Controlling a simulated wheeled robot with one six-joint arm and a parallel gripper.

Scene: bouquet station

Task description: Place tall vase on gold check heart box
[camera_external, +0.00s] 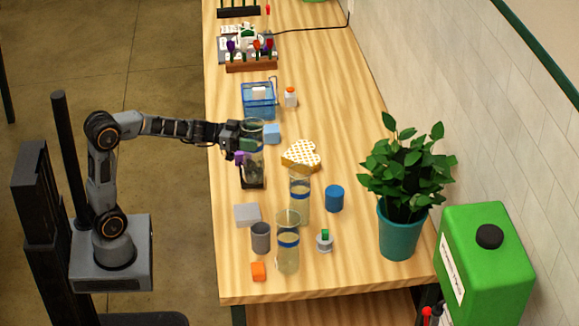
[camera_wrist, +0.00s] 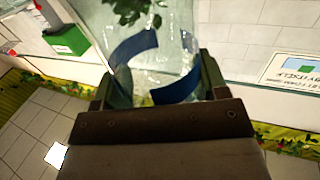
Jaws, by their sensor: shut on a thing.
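My gripper (camera_external: 243,141) is above the left part of the table and shut on a clear glass vase with a blue band (camera_external: 255,128). In the wrist view, the blue band of the held vase (camera_wrist: 175,91) shows between the two fingers of my gripper (camera_wrist: 157,80). The gold check heart box (camera_external: 301,154) lies on the table, to the right of my gripper and slightly lower in the picture. Nothing rests on its visible patterned top. The held vase's lower end is hard to make out against a dark, clear-sided container (camera_external: 253,174).
Two more clear vases stand nearer the front, one just below the heart box (camera_external: 300,202) and one further forward (camera_external: 288,254). A blue cylinder (camera_external: 334,198), a grey cup (camera_external: 261,237) and a potted plant (camera_external: 398,230) stand nearby. A blue basket (camera_external: 258,108) is behind.

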